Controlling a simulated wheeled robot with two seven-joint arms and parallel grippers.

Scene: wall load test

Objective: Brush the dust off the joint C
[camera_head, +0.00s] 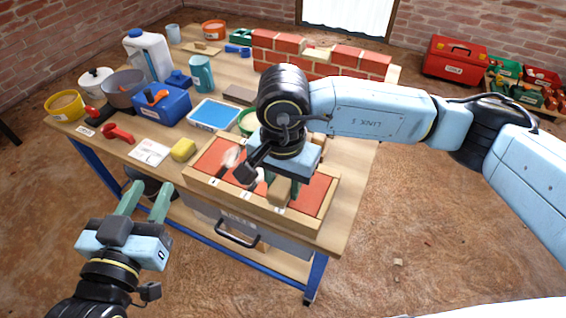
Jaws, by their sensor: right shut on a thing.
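A wooden tray (318,222) at the table's front holds red bricks (213,154) with joints between them. Small white labels mark its front edge; their letters are too small to read, so I cannot tell which joint is C. Pale patches (231,157) that look like dust lie on the left joint. My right gripper (276,183) is above the tray's right half, shut on a tan block-like thing, seemingly the brush (281,192). Its lower end and the joint beneath are partly hidden. My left gripper (146,190) is open and empty in front of the table's left side.
A small brick wall (320,57) stands at the back. A drawer handle (238,236) juts out below the tabletop.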

